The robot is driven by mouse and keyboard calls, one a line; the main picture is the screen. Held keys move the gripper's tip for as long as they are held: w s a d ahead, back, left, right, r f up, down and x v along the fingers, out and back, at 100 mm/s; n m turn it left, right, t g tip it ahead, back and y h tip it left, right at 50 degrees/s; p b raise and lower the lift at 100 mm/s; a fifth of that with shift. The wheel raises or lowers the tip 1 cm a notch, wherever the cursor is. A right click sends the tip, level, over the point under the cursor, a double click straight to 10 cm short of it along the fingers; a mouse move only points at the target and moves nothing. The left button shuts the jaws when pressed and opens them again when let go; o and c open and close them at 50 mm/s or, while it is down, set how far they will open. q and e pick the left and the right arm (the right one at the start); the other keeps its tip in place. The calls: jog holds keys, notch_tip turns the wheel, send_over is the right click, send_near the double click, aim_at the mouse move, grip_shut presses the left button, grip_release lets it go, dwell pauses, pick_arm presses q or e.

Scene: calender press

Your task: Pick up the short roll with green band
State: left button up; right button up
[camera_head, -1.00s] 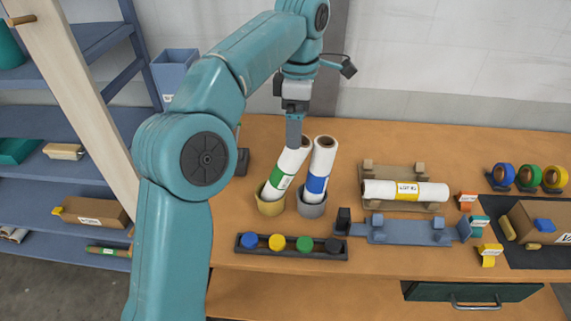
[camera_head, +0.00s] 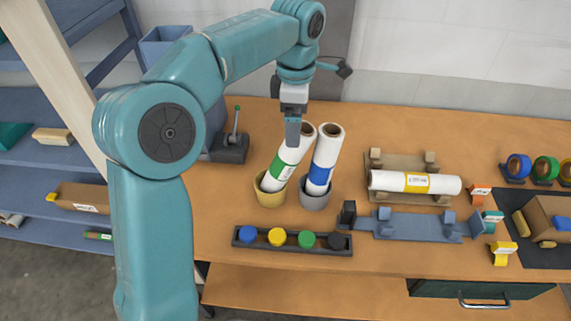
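The short white roll with a green band (camera_head: 283,171) stands tilted to the right in a yellow cup (camera_head: 269,196) on the orange bench. My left gripper (camera_head: 292,141) points down at the roll's upper end, and its grey fingers overlap the roll's upper left part. The fingers show edge-on, so their gap and any contact with the roll are hidden. A similar white roll with a blue band (camera_head: 319,177) leans in a grey cup (camera_head: 314,200) just to the right. My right gripper is out of view.
A dark tray with coloured caps (camera_head: 292,241) lies in front of the cups. To the right are a cradle holding a yellow-banded roll (camera_head: 414,182) and a blue-grey fixture (camera_head: 412,227). A lever box (camera_head: 230,149) stands behind left. Blue shelves (camera_head: 50,205) are at far left.

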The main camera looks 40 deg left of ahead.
aim_at(285, 164)
pick_arm(q)
jog(key=shift+w+f, duration=0.25)
jog(key=shift+f, duration=0.4)
jog(key=shift+s+f, duration=0.1)
jog(key=shift+f, duration=0.05)
jog(key=f, duration=0.5)
jog(key=shift+w+f+p, duration=0.1)
jog(key=shift+w+p, duration=0.3)
jog(key=shift+s+a, duration=0.1)
jog(key=shift+s, duration=0.3)
jog(key=shift+s+r, duration=0.1)
jog(key=shift+r, duration=0.1)
jog(key=shift+c, duration=1.3)
jog(key=shift+w+f, duration=0.15)
jog(key=shift+w, duration=0.15)
jog(key=c, duration=1)
grip_shut()
